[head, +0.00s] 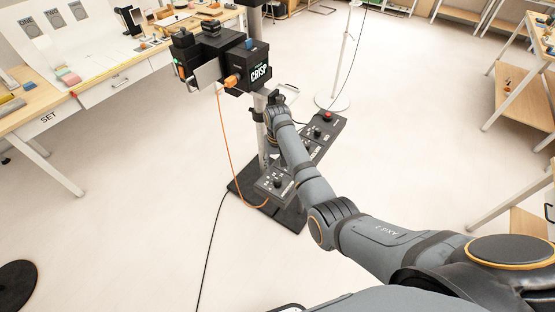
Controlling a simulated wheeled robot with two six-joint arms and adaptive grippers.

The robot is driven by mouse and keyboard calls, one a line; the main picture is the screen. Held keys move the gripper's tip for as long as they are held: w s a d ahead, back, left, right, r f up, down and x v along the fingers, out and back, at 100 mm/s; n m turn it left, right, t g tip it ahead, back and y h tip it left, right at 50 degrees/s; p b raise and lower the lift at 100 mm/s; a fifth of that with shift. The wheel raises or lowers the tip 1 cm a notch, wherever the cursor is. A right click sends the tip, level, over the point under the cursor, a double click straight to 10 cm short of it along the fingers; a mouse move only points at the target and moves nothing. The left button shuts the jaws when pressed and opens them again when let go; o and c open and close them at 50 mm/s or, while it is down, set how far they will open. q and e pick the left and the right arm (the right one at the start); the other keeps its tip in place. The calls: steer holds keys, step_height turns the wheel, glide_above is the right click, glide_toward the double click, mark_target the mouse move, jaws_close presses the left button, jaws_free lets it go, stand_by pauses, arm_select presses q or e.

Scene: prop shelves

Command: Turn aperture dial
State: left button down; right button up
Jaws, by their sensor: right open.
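A long dark control panel (268,190) with several knobs and white lettering is mounted low by the post. One black knob (277,183) shows at its near left end. The lettering is too small to tell surely which dial is the aperture dial. My right arm crosses over the panel's middle and hides part of it. My right gripper (274,97) is open, beside the post just below the black camera box (248,72) marked CRISP. It is up and away from the near-end knob. My left gripper is out of view.
An orange cable (223,130) hangs from the camera box to the panel. A red button (327,116) sits at the panel's far end. A desk (30,105) stands left and wooden shelves (520,95) stand right. The floor between is largely clear.

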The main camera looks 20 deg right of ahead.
steer(key=shift+r, duration=1.85)
